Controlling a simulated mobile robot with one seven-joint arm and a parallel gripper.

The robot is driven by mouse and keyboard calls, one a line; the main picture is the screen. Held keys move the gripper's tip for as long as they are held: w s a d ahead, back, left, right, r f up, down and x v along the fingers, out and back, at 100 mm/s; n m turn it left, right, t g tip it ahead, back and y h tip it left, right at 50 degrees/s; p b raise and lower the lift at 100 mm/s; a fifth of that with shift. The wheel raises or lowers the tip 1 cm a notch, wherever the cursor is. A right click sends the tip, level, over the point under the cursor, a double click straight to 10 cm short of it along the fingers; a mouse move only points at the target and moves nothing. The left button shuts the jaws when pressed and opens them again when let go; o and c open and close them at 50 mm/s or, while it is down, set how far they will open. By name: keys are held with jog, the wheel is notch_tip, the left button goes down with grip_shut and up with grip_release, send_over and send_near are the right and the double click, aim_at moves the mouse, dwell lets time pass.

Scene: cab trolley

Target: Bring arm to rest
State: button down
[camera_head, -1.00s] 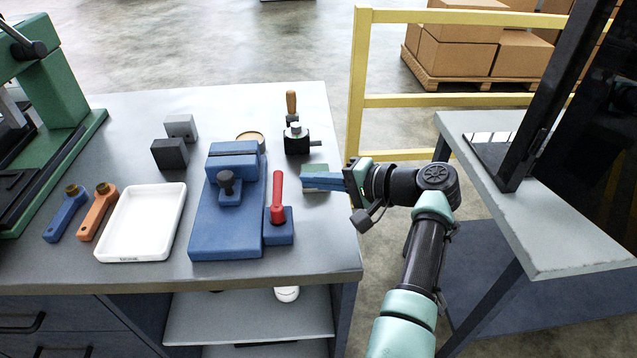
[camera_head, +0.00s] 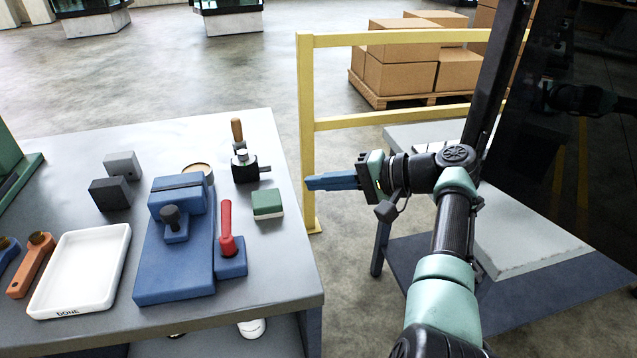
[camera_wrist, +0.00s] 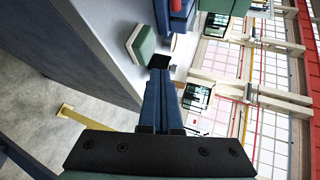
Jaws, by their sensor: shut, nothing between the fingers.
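My gripper (camera_head: 312,183) has long blue fingers that lie together, shut and empty. It points left and hangs in the gap between the workbench and the grey side table, clear of the bench's right edge. In the wrist view its blue fingers (camera_wrist: 160,80) reach up the middle of the picture, with the bench edge to their left. The teal and black arm bends up from the bottom right of the head view.
The workbench (camera_head: 290,262) holds a green and white block (camera_head: 267,204), a blue vise (camera_head: 176,250), a red-handled piece (camera_head: 227,230) and a white tray (camera_head: 82,270). A yellow rail (camera_head: 307,130) stands behind the gripper. A grey side table (camera_head: 520,240) and dark panel are at right.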

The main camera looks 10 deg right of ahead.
jog(key=w+r+n+t+h, duration=0.35)
jog(key=r+t+h, duration=0.5)
jog(key=r, duration=0.65)
jog(key=s+a+r+n+t+h, duration=0.15)
jog(key=s+r+t, duration=0.25)
jog(key=s+r, duration=0.45)
jog(key=s+a+r+t+h, duration=0.1)
jog(key=s+a+r+t, duration=0.25)
jog(key=s+r, duration=0.55)
jog(key=s+a+r+n+t+h, duration=0.15)
jog(key=s+r+t, duration=0.25)
jog(key=s+r, duration=0.45)
notch_tip(320, 180, up, 14)
jog(key=s+p, duration=0.2)
jog(key=p, duration=1.3)
jog(key=shift+a+r+m+t, duration=0.2)
jog(key=shift+a+m+t, duration=0.1)
jog(key=shift+m+t, duration=0.1)
